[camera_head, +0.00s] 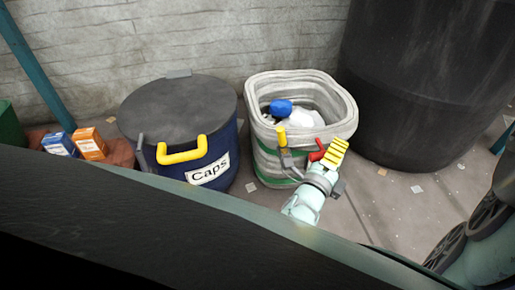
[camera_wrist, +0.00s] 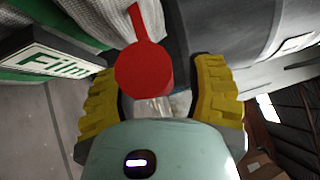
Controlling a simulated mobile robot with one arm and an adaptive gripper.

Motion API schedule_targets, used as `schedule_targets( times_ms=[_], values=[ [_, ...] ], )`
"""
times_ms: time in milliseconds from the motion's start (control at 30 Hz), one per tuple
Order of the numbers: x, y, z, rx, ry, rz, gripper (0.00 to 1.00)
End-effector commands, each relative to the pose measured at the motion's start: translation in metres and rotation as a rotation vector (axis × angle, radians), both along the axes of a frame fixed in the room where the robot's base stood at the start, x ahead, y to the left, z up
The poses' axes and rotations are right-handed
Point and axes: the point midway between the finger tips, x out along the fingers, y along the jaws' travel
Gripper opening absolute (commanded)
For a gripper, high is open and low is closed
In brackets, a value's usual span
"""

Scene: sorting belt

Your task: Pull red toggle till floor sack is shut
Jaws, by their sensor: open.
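The floor sack (camera_head: 262,160) is pale grey with a green band and stands upright on the floor. Its mouth is wide open, and a blue item (camera_head: 281,107) and white items (camera_head: 307,119) show inside. The red toggle (camera_head: 317,155) is at the sack's near right side. In the wrist view the red toggle (camera_wrist: 145,72) has a round body and a narrow strip at its top. My gripper (camera_head: 309,143) is open at the sack's front, its yellow fingers on either side of the toggle. In the wrist view my gripper (camera_wrist: 157,80) shows no finger clearly touching it.
A dark blue bin (camera_head: 165,165) labelled Caps, with a grey lid and yellow handle, stands left of the sack. A large black barrel (camera_head: 425,85) stands close behind right. Small boxes (camera_head: 90,143) sit far left. A "Film" sign (camera_wrist: 62,60) shows in the wrist view.

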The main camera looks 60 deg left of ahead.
Motion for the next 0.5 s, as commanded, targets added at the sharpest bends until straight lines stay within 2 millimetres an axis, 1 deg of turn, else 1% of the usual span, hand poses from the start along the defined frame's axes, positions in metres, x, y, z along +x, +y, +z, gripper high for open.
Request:
schedule_targets(
  times_ms=[100, 133, 500],
  values=[
    [0.0003, -0.0005, 0.0002, 0.0, 0.0, -0.001, 0.54],
    [0.0003, -0.0005, 0.0001, 0.0, 0.0, -0.001, 0.59],
    [0.0001, -0.0004, 0.0002, 0.0, -0.001, -0.001, 0.21]
  ],
)
